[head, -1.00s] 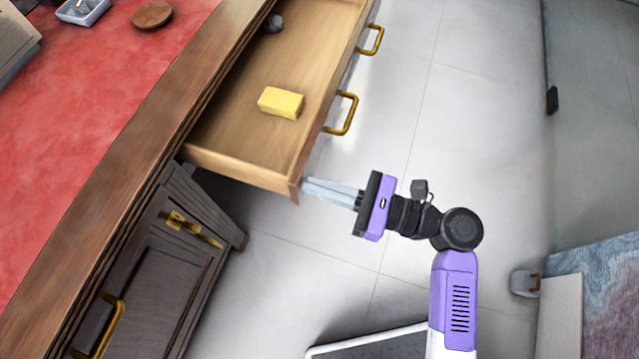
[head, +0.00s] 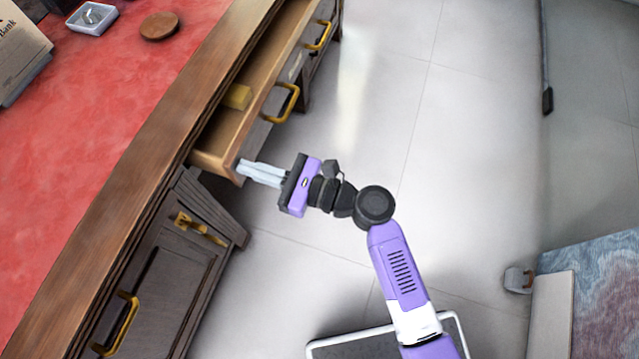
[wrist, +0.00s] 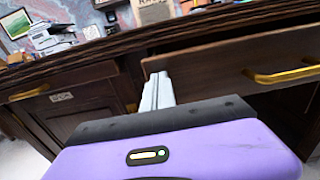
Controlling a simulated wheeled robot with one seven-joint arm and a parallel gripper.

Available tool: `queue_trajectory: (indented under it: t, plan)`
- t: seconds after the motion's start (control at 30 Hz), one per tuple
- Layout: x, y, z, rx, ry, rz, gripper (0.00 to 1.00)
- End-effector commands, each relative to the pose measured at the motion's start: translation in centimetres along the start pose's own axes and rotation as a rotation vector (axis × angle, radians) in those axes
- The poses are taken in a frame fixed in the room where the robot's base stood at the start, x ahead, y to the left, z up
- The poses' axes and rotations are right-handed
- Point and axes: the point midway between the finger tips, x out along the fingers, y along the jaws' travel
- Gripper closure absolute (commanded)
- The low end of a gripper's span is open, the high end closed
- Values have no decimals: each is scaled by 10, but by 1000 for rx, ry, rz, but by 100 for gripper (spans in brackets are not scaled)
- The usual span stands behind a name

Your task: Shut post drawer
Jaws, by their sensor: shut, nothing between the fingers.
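The post drawer (head: 222,140) is a wooden drawer in the desk's front, standing partly open. It has two brass handles, the nearer one (head: 287,103) and the farther one (head: 320,36). A yellow block (head: 237,96) lies inside, partly hidden by the desk edge. My gripper (head: 240,170) is shut and empty, its fingertips at the near front corner of the drawer and seemingly touching it. In the wrist view the shut fingers (wrist: 157,88) reach the end of the drawer front (wrist: 215,57), left of a brass handle (wrist: 285,75).
The desk's red leather top (head: 100,110) carries a round wooden coaster (head: 159,26) and a small white tray (head: 92,18). A dark cabinet door (head: 150,290) with brass fittings is below, nearer me.

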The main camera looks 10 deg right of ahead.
Motion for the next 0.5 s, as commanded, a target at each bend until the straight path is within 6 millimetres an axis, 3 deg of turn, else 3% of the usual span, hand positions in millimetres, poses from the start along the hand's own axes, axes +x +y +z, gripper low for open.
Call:
queue_trajectory:
  t: [0.2, 0.5]
  plan:
    - [60, 1, -1, -5, 0, 7, 100]
    - [117, 1, -2, -3, 0, 4, 100]
